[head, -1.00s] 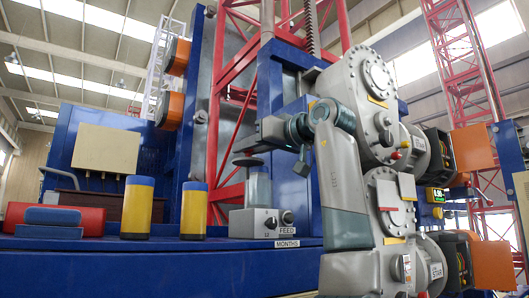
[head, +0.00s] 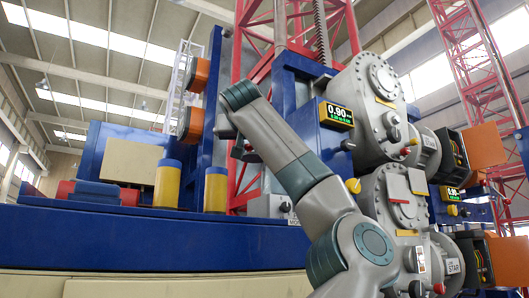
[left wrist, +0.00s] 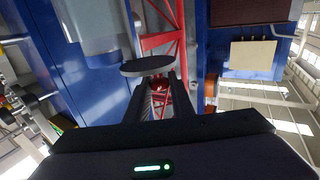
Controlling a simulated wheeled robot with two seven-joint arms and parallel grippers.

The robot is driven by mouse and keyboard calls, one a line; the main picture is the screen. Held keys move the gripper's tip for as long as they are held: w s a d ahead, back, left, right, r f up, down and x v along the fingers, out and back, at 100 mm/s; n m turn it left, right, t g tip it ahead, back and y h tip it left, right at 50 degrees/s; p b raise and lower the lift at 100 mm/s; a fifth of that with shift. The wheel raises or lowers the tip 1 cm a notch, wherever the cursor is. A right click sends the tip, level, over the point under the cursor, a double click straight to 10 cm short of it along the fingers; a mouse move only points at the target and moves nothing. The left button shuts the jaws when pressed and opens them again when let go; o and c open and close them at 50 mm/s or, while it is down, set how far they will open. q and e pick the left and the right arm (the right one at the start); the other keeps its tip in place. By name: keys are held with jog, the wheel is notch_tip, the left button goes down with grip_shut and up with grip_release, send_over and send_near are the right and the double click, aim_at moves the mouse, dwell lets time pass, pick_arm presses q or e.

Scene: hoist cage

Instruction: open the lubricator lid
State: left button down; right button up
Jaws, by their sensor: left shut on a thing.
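The lubricator's grey FEED box (head: 266,206) stands on the blue deck, partly hidden behind my left arm in the head view. Its clear reservoir (left wrist: 92,28) shows at the upper left in the left wrist view. The dark round lid (left wrist: 148,66) is at the fingertips of my left gripper (left wrist: 158,80), which is shut on it. There the lid appears beside the reservoir's end, and a gap seems to show between them. In the head view my left gripper (head: 238,148) is small and dark, partly hidden by my arm. My right gripper is not in view.
Two yellow-and-blue cylinders (head: 167,184) (head: 215,189) stand left of the lubricator. Large grey gear housings (head: 365,110) and a 0.90 display (head: 336,116) are close on the right. A blue column (head: 212,105) rises behind. The deck's front is clear.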

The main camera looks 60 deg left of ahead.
pick_arm(q)
jog(key=shift+s+a+m+t+h, duration=0.25)
jog(key=shift+a+m+t+h, duration=0.4)
jog(key=shift+m+t, duration=0.4)
jog(key=shift+a+m+t+h, duration=0.2)
jog(key=shift+m+t+h, duration=0.15)
jog(key=shift+t+h, duration=0.3)
jog(key=shift+a+m+t+h, duration=0.45)
jog(key=shift+m+t+h, duration=0.35)
jog(key=shift+t, duration=0.2)
jog(key=shift+w+a+m+t+h, duration=0.1)
jog(key=shift+a+m+t+h, duration=0.2)
jog(key=shift+m+t+h, duration=0.4)
jog(key=shift+w+a+m+t+h, duration=0.1)
jog(key=shift+a+m+t+h, duration=0.15)
jog(key=shift+m+t+h, duration=0.4)
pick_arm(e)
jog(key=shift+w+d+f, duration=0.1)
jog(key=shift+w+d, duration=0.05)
pick_arm(q)
jog(key=shift+g, duration=0.25)
jog(key=c, duration=1.6)
grip_release()
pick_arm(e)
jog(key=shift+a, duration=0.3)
